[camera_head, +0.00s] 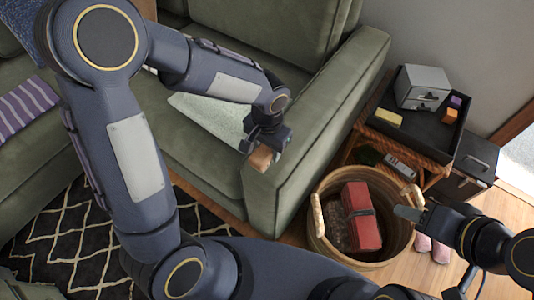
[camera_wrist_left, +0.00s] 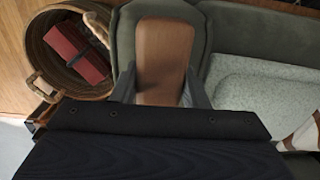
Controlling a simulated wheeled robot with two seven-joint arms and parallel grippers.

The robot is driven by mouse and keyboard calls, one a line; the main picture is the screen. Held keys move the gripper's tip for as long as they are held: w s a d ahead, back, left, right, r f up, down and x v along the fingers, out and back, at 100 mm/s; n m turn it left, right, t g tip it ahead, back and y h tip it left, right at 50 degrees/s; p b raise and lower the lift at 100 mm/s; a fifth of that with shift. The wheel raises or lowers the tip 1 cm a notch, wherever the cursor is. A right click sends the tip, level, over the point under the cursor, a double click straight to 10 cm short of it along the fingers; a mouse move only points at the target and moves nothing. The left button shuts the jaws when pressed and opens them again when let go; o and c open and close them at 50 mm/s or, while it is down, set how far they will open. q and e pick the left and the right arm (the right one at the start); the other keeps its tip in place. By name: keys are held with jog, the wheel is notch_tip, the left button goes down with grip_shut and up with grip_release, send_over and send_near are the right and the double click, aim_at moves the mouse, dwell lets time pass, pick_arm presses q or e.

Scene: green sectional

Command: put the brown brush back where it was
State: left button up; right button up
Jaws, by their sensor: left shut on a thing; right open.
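The brown brush (camera_head: 261,158) is in my left gripper (camera_head: 268,143), beside the front of the green sofa's arm in the head view. In the left wrist view the brush (camera_wrist_left: 164,50) shows as a flat brown wooden piece between the two fingers of the gripper (camera_wrist_left: 162,92). My left gripper is shut on it, and the gripped end is partly hidden. My right gripper (camera_head: 410,204) is open and empty at the right rim of the wicker basket (camera_head: 322,246).
The basket holds a red bundle with a dark strap (camera_head: 362,214). A dark tray (camera_head: 432,132) on a wicker side table carries a grey drawer box (camera_head: 422,88) and small blocks. A black case (camera_head: 470,168) stands beside it. A pale cushion (camera_head: 212,118) lies on the sofa (camera_head: 310,130).

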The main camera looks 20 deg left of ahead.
pick_arm(q)
jog(key=shift+w+a+f+b, duration=0.15)
jog(key=shift+f+b, duration=0.15)
jog(key=shift+f, duration=1.45)
jog(key=shift+f, duration=0.2)
jog(key=o, duration=1.2)
jog(key=shift+r, duration=0.15)
